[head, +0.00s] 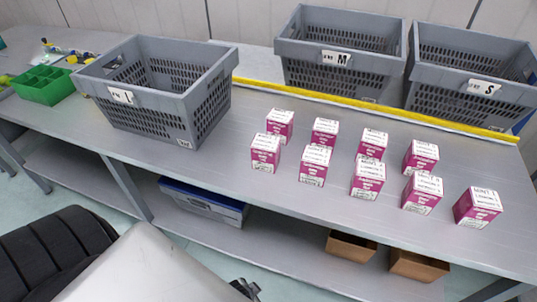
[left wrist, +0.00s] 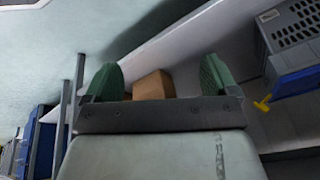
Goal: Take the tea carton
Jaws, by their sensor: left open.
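Several magenta-and-white cartons stand upright on the grey table in the head view, in two rough rows. They look alike; the front-left one (head: 264,155) and the rightmost one (head: 478,207) are examples, and the small print is hard to read. My left gripper (left wrist: 158,77) shows in the left wrist view with its two green fingertips spread apart and nothing held. Beyond the fingers is a brown box (left wrist: 153,86), not a magenta carton. No carton shows in the left wrist view. My right gripper is not in view.
A grey crate (head: 120,96) marked L stands left on the table (head: 200,190). Crates marked M (head: 345,75) and S (head: 480,103) stand behind a yellow strip (head: 370,107). A green tray (head: 45,88) is far left. The lower shelf holds brown boxes (head: 350,246) and a blue-grey bin (head: 205,205).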

